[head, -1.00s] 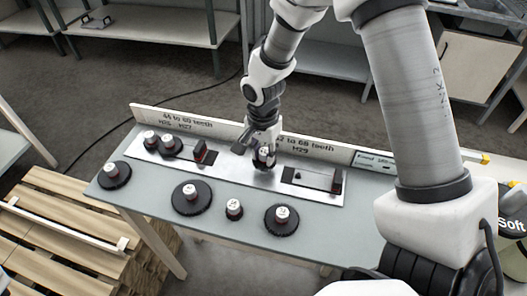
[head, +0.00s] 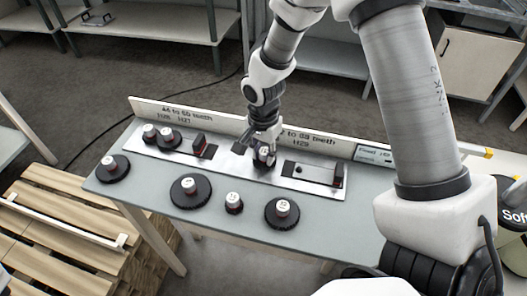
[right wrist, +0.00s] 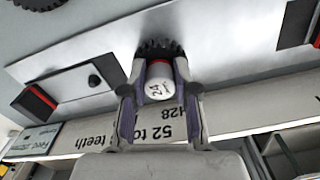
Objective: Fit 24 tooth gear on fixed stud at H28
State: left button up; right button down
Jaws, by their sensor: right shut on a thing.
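The 24 tooth gear is a small dark toothed gear (right wrist: 157,47) with a white-topped hub marked 24 (right wrist: 159,82). My right gripper (right wrist: 159,95) is shut on its hub, with one finger on each side. In the head view the gear (head: 264,158) is at the middle of the silver plate (head: 232,164), under the right gripper (head: 264,146). The fixed stud at H28 is hidden by the gear and gripper. I cannot tell whether the gear touches the plate. The board behind reads "52 to 68 teeth", with H28 partly visible in the wrist view. My left gripper is out of view.
Several gears with white-topped hubs stand along the bench front, including a large one (head: 190,191) and another (head: 282,213). The labelled board (head: 222,122) runs behind.

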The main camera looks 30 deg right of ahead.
aim_at(263, 153)
jog(key=shift+f, duration=0.2)
jog(key=c, duration=0.8)
grip_release()
notch_tip(263, 153, up, 12)
dwell(0.3)
